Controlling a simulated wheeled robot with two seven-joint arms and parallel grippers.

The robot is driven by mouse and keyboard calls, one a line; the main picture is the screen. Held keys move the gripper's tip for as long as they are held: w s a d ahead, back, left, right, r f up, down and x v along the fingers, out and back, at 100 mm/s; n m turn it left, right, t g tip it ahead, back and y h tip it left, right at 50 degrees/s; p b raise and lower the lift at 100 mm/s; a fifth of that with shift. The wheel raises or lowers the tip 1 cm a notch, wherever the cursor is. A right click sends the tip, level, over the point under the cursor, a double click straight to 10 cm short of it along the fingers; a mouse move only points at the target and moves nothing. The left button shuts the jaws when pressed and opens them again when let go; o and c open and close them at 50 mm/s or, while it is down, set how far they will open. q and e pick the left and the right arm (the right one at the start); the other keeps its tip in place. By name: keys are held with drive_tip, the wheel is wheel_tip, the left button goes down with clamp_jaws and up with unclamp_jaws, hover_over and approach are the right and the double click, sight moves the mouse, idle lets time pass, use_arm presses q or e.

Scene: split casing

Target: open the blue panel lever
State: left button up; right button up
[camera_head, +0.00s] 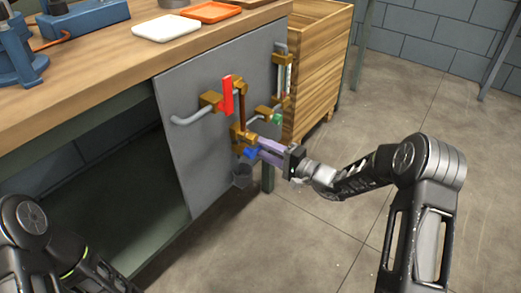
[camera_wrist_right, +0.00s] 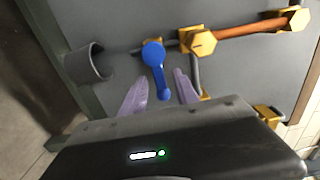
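The blue panel lever (camera_head: 249,152) is on the grey panel (camera_head: 190,140), low beside brass pipe fittings. In the right wrist view the blue lever (camera_wrist_right: 154,56) has a round hub at one end and a knobbed handle pointing toward my gripper. My right gripper (camera_head: 262,147) reaches the panel from the right. Its two purple fingers (camera_wrist_right: 160,84) are apart, one on each side of the handle, with gaps visible, so it is open. In the head view the fingers partly hide the lever. My left arm shows at the lower left, but its gripper is not seen.
A red lever (camera_head: 227,95) and a green handle (camera_head: 277,118) sit on nearby pipework. A dark grey cup-like outlet (camera_head: 242,176) is below the blue lever. The wooden workbench (camera_head: 100,75) is above the panel, and a wooden crate (camera_head: 318,70) stands behind. Floor at right is clear.

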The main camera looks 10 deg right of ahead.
drive_tip(key=shift+x, duration=0.85)
drive_tip(key=shift+c, duration=0.6)
clamp_jaws()
